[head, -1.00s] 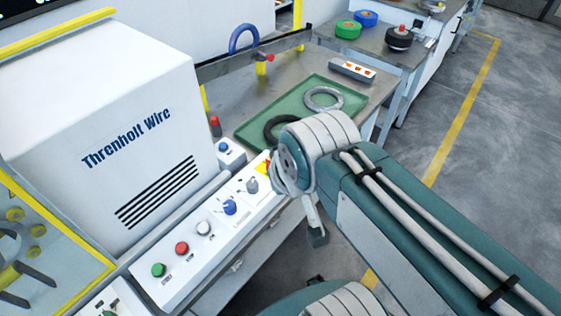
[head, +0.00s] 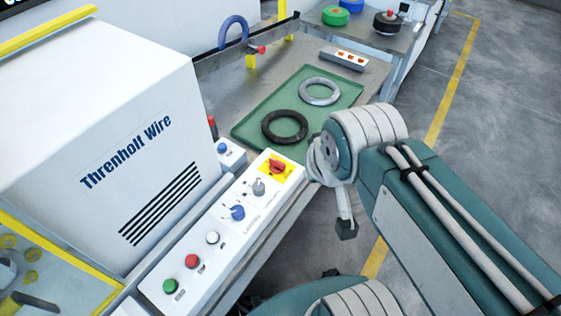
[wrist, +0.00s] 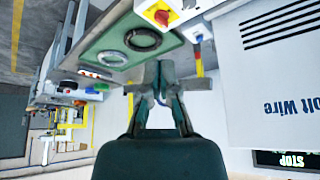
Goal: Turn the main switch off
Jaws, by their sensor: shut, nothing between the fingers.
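The main switch (head: 277,167) is a red rotary knob on a yellow plate at the far end of the white control panel, fully in sight in the head view. It also shows, upside down, at the top of the wrist view (wrist: 161,16). I cannot tell its setting for sure. My gripper (wrist: 159,72) is shut and empty in the wrist view, its fingers apart from the switch, with the tray beyond them. In the head view my wrist is just right of the switch, and the fingers cannot be made out there.
The panel also carries a grey knob (head: 258,187), a blue knob (head: 237,212), and white (head: 212,237), red (head: 192,261) and green (head: 169,286) buttons. A green tray (head: 262,111) with two coils lies behind. The white machine (head: 100,130) stands left. Open floor lies right.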

